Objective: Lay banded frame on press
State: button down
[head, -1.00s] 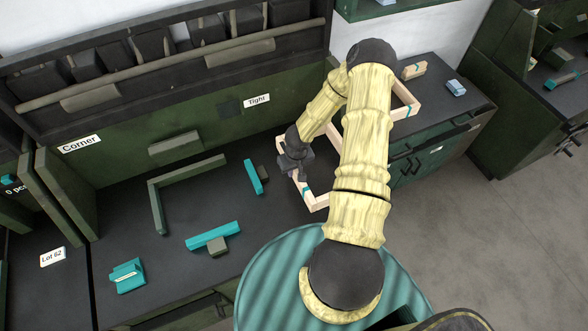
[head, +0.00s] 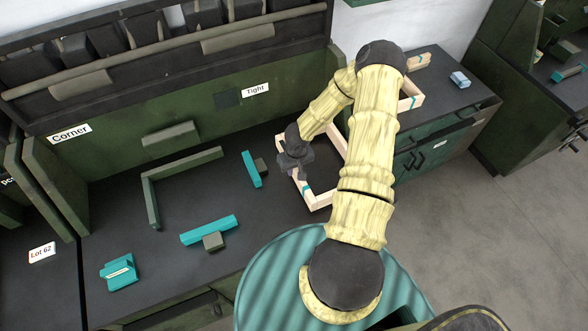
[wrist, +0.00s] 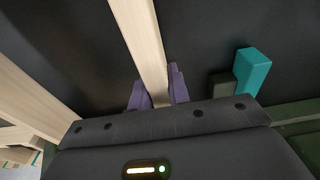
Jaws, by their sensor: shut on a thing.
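The banded frame (head: 318,203) is a pale wooden rectangle with teal bands. It is partly hidden behind my arm in the head view. My gripper (head: 298,172) is shut on its left side, and the wrist view shows the wooden bar (wrist: 143,45) between the purple fingers (wrist: 157,92). Whether the frame touches the surface I cannot tell. Which fixture is the press is not marked. A teal bar with a dark block (head: 252,169) stands just left of the frame, and it also shows in the wrist view (wrist: 252,72). A longer teal bar (head: 208,230) lies nearer the front.
A green L-shaped fence (head: 151,202) stands on the dark bench below the "Corner" sign (head: 69,133). A teal block (head: 118,272) sits at front left. A wooden piece (head: 418,61) and a pale blue object (head: 459,79) lie on the right cabinet. Bench space inside the fence is bare.

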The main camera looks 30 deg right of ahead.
jog(key=shift+f, duration=1.1)
jog(key=shift+r+p, duration=0.1)
jog(key=shift+p, duration=0.6)
jog(key=shift+f, duration=0.3)
dwell(0.9)
jog(key=c, duration=1.3)
grip_release()
jog(key=shift+o, duration=0.2)
jog(key=shift+r+p, duration=3.95)
jog(key=shift+r, duration=0.1)
